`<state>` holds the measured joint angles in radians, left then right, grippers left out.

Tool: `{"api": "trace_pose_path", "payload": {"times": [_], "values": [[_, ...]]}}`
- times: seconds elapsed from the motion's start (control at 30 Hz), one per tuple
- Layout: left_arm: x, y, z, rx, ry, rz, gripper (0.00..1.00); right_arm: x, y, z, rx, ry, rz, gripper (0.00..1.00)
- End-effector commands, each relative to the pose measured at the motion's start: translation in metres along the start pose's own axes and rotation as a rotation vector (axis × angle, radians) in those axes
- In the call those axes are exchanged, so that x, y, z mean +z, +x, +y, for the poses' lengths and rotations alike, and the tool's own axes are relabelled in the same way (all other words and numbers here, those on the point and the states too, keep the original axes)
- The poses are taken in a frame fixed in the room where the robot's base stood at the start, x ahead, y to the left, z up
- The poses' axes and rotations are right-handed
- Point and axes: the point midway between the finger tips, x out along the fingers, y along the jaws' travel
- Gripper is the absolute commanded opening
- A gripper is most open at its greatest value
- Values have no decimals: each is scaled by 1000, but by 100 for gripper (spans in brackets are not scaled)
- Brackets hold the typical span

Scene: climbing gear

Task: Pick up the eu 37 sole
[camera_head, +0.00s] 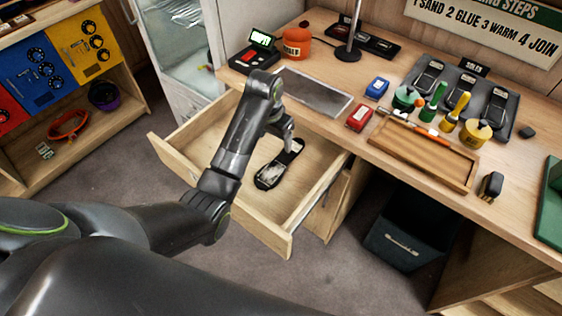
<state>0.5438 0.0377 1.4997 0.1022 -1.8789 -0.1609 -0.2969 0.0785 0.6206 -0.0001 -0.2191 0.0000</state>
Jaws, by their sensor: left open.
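A black sole (279,164) with pale patches lies in the open wooden drawer (224,160). Its size marking is too small to read, so I cannot tell if it is the EU 37 one. My left gripper (289,137) is open above the drawer, close to the sole's upper end; I cannot tell whether it touches the sole. The wrist and fingers hide part of the drawer behind them. My right gripper is not in view.
The workbench (400,78) lies behind the drawer, with its front edge close to my arm. On it are a metal plate (313,93), an orange jar (297,42), a red box (359,117), a wooden tray (425,154) and a grey rack (470,80). A dark bin (408,235) stands below.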

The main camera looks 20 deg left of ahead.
Motion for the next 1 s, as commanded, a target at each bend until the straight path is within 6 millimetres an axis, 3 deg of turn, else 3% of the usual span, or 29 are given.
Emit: {"api": "trace_pose_path", "payload": {"times": [0.13,0.3,0.53,1.0], "values": [[1,33,0,1,-1,-4,73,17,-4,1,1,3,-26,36],[-1,62,0,1,0,-1,73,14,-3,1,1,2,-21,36],[-1,76,0,-1,0,1,73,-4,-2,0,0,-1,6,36],[-7,122,3,-1,0,0,73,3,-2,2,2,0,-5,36]]}}
